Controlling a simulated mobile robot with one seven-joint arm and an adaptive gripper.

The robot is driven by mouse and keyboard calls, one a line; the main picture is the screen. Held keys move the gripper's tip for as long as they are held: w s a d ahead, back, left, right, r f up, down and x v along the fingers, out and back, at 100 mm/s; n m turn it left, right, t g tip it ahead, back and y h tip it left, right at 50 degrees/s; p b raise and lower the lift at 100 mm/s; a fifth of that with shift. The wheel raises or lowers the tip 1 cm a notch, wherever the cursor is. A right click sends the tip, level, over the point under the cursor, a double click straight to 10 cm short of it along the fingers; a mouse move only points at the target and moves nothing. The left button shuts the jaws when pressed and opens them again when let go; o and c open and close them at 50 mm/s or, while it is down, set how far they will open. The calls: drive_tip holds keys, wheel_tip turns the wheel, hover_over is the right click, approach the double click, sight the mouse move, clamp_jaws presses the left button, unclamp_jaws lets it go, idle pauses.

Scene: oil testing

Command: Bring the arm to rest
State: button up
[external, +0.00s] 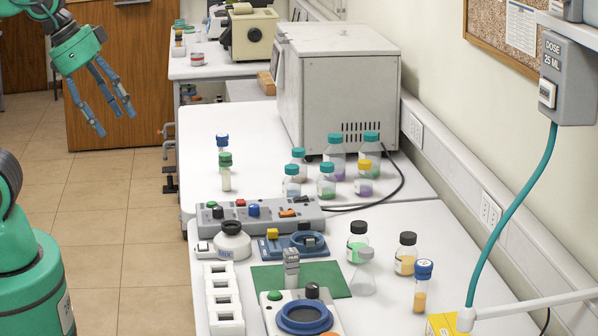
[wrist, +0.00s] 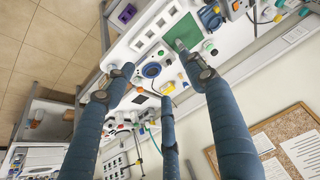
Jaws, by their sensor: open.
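My gripper (external: 97,92) hangs in the air at the upper left of the external view, over the floor and left of the tables. Its blue-grey fingers are spread apart and point down. Nothing is between them. In the wrist view the fingers (wrist: 160,82) reach up the picture, open and empty, with the white table and its equipment far beyond them. My green arm joins the gripper from the top left corner, partly cut off by the frame.
White tables (external: 415,215) run along the wall, holding bottles, a grey oven box (external: 345,90), a grey control panel (external: 262,212) and a green mat (external: 325,277). A wooden cabinet (external: 125,125) stands behind the gripper. The tiled floor (external: 110,225) left of the tables is clear.

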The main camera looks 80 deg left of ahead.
wheel_tip(320, 180, down, 5)
drive_tip(key=b, duration=0.4)
drive_tip(key=shift+r+b, duration=0.1)
drive_tip(key=shift+b, duration=0.25)
